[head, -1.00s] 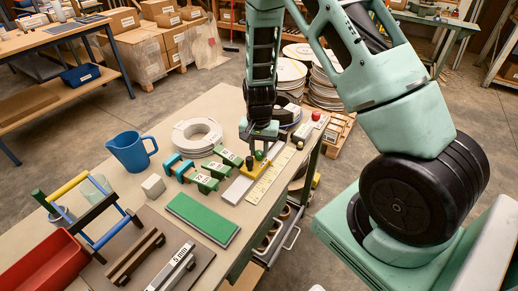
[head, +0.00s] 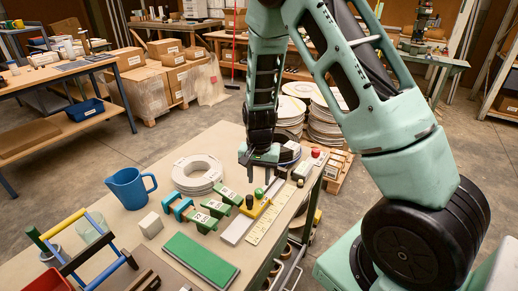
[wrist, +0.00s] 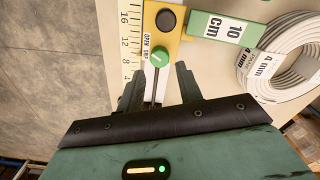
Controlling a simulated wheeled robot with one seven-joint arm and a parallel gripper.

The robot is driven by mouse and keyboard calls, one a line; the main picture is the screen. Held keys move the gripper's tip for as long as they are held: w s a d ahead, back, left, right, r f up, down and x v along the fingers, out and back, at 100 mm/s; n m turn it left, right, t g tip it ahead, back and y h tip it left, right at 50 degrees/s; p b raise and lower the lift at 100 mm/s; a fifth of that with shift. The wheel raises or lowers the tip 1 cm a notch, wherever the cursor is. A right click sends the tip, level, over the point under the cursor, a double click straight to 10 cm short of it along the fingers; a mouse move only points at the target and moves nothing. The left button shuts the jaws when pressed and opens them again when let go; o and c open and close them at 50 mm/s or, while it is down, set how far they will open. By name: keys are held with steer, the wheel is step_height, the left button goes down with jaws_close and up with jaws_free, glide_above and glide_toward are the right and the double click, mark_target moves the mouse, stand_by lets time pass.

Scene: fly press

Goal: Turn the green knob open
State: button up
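The green knob (head: 259,192) is a small round knob with a white mark on top. It sits on a yellow block (head: 263,207) that also bears a black knob (head: 249,202). In the wrist view the green knob (wrist: 159,57) shows just beyond the fingertips, beside a white label reading "OPEN" and a partly legible second word. My gripper (head: 256,180) is above the knob in the head view. In the wrist view my gripper (wrist: 160,80) is open, with a clear gap between its fingers and nothing held. Contact with the knob does not show.
A yellow ruler (head: 266,222) and a grey bar (head: 236,231) lie beside the block. Green blocks labelled in cm (head: 203,221), a coiled cable (head: 197,174) and a red button (head: 315,153) are close by. A blue jug (head: 128,187) stands farther left.

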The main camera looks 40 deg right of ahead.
mark_target(258, 191)
step_height(258, 191, up, 13)
stand_by(0.3)
steer(key=shift+a, duration=0.1)
stand_by(0.4)
